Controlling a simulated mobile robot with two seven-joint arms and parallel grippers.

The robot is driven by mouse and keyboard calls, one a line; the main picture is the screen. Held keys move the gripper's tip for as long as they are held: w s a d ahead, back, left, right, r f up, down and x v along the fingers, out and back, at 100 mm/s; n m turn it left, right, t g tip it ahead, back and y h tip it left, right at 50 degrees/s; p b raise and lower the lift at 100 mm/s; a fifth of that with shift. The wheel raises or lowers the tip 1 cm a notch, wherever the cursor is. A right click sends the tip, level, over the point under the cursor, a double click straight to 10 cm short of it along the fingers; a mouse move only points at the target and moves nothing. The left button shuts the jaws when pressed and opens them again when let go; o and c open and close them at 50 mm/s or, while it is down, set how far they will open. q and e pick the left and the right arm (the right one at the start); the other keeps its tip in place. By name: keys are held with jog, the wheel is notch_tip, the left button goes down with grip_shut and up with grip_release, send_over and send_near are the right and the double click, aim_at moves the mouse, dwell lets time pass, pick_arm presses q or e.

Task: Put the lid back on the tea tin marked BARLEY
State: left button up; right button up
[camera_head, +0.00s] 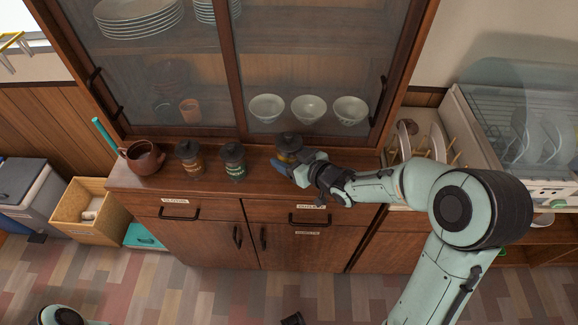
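Three dark tea tins stand on the wooden counter, one with an orange-brown label (190,160), one with a green label (234,168) and one with a yellowish label (287,158). The print is too small to read, so I cannot tell which is BARLEY. Each shows a dark top; a knobbed dark lid (289,141) is at the top of the yellowish tin, and I cannot tell whether it is seated. My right gripper (291,168) is in front of this tin and hides its lower part. Its finger opening and any contact are unclear. My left gripper is not seen.
A brown teapot (143,157) stands at the counter's left end. A glass-fronted cabinet (230,70) with plates and bowls rises behind the tins. A dish dryer (520,130) stands at right. A small dark piece (292,320) at the bottom edge is unidentifiable.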

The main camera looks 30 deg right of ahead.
jog(key=shift+f+b, duration=0.35)
jog(key=shift+f, duration=1.75)
jog(key=shift+f, duration=0.25)
jog(key=o, duration=1.5)
jog(key=shift+r, duration=0.1)
jog(key=shift+s+r, duration=0.1)
jog(key=shift+r, duration=0.2)
jog(key=v, duration=1.1)
jog(key=shift+s+p, duration=0.4)
jog(key=shift+p, duration=0.05)
